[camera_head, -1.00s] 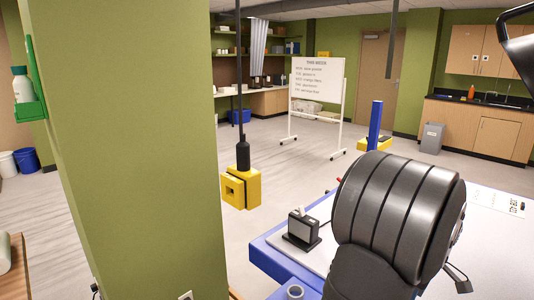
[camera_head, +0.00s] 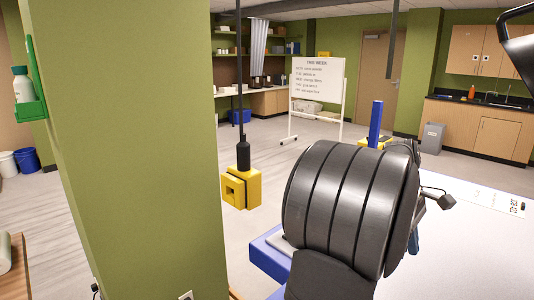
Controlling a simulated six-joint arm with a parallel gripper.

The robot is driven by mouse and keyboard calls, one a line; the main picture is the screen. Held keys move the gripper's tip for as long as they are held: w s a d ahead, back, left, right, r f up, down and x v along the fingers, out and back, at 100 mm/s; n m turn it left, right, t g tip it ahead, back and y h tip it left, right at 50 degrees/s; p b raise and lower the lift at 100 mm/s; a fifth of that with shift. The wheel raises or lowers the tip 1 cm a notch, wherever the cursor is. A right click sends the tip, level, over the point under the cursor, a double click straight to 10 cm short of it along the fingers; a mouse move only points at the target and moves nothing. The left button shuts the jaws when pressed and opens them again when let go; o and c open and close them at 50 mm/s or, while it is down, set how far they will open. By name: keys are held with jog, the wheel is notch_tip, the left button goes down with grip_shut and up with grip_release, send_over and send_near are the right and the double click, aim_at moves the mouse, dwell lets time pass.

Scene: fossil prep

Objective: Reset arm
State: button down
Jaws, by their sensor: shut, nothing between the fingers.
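My arm's large black ribbed link fills the lower middle of the head view and rises over the worktable. A small dark part sticks out to the right of it, probably from the wrist end of my arm. My gripper's fingers do not show; they seem to be hidden behind the arm. The worktable (camera_head: 485,245) has a white top and a blue edge, and its middle is covered by my arm.
A printed sheet (camera_head: 500,202) lies at the table's right. A green pillar (camera_head: 125,150) is close on the left. A blue post (camera_head: 375,124) stands behind my arm.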

jog(key=shift+s+d+r+g+h, duration=0.15)
jog(key=shift+s+r+g+h, duration=0.05)
jog(key=shift+g+h, duration=0.2)
jog(key=c, duration=2.2)
grip_release()
